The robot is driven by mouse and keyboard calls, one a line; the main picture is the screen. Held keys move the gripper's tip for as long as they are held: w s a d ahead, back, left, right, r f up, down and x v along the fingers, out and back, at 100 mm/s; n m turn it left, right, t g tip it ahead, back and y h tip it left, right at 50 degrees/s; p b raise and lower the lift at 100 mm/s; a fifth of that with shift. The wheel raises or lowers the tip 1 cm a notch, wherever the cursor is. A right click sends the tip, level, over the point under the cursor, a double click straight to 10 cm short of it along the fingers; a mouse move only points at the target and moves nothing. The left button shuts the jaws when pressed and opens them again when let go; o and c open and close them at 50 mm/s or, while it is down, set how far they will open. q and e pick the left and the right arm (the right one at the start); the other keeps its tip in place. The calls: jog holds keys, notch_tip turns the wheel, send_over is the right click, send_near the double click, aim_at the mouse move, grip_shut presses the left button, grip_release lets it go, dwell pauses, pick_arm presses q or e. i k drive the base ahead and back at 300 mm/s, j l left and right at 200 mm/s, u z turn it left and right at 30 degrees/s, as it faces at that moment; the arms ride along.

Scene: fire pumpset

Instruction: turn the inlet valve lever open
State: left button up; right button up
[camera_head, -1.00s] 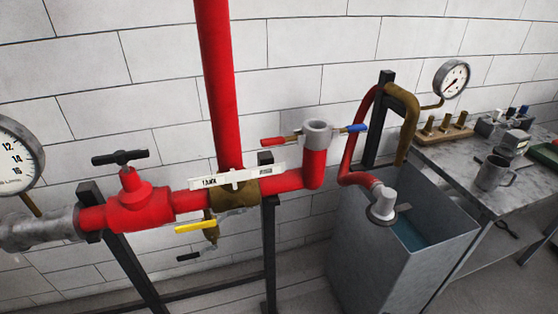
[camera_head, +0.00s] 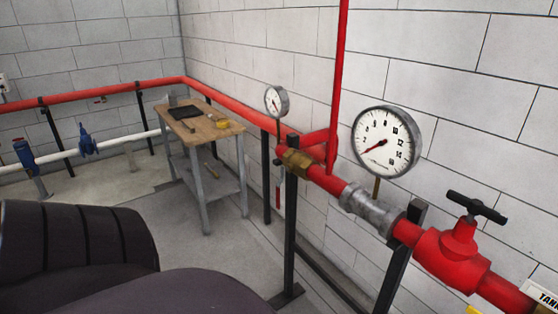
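No part is marked as the inlet valve, so I cannot tell which lever is the task's. A red valve (camera_head: 450,258) with a black T-handle (camera_head: 477,207) sits on the red pipe at the right. A brass fitting (camera_head: 297,162) is farther back along this pipe, and a thin red piece (camera_head: 278,190) hangs near it, possibly a lever. A bit of yellow (camera_head: 472,310) shows at the bottom edge. A blue valve (camera_head: 25,155) and a blue fitting (camera_head: 87,140) are on the white pipe at the far left. Neither gripper is in view.
A large gauge (camera_head: 387,142) and a smaller gauge (camera_head: 276,101) stand above the red pipe. A wooden-topped workbench (camera_head: 205,132) stands by the corner. Dark rounded shapes fill the lower left. Floor (camera_head: 235,250) is open between the bench and the pipe stand.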

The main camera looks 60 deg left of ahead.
aim_at(277, 187)
jog(key=u, duration=1.8)
jog(key=z, duration=0.85)
jog(key=i+j+z, duration=0.1)
jog(key=j+z, duration=0.95)
jog(key=j, duration=0.6)
jog(key=j+z, duration=0.35)
jog(key=j, duration=0.55)
jog(key=k+j, duration=0.1)
jog(key=j, duration=0.35)
jog(key=k+j, duration=0.1)
jog(key=j, duration=0.35)
jog(key=j+z, duration=0.1)
jog(key=j, duration=0.3)
jog(key=k+j, duration=0.15)
jog(key=j, duration=0.3)
